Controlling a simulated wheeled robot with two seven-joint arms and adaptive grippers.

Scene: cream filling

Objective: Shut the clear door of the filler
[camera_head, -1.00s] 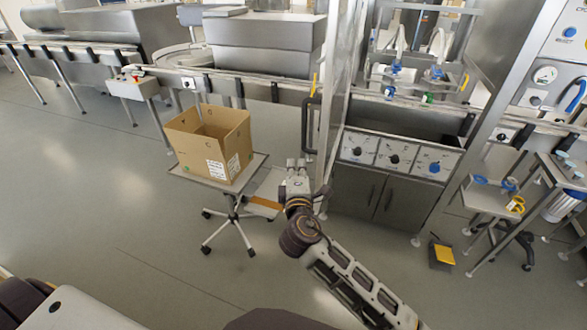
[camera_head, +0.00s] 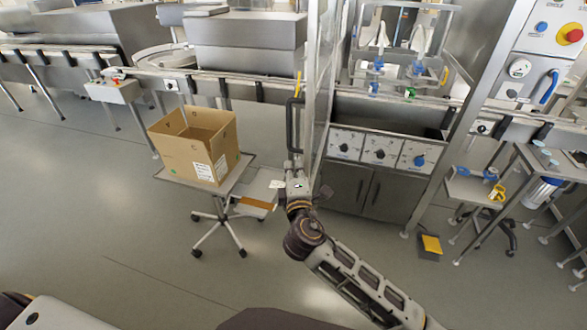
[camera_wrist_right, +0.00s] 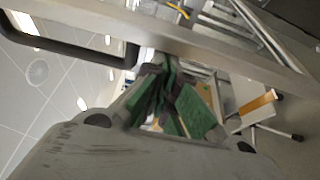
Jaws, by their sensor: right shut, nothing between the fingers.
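The clear door (camera_head: 319,85) of the filler (camera_head: 380,150) stands open, swung out from the left side of the cabinet and seen nearly edge-on. Its black handle (camera_head: 291,125) is on its left face. My right gripper (camera_head: 297,176) is at the door's lower part, just below the handle, shut and empty. In the right wrist view its green-padded fingers (camera_wrist_right: 172,98) are together, close to the door's metal frame (camera_wrist_right: 245,58) and the black handle (camera_wrist_right: 75,38). I cannot tell whether they touch the door. My left gripper is not in view.
A cardboard box (camera_head: 198,148) sits on a wheeled stand (camera_head: 238,172) left of the door. A conveyor runs behind. A small table (camera_head: 470,186) with blue and yellow items stands at the right.

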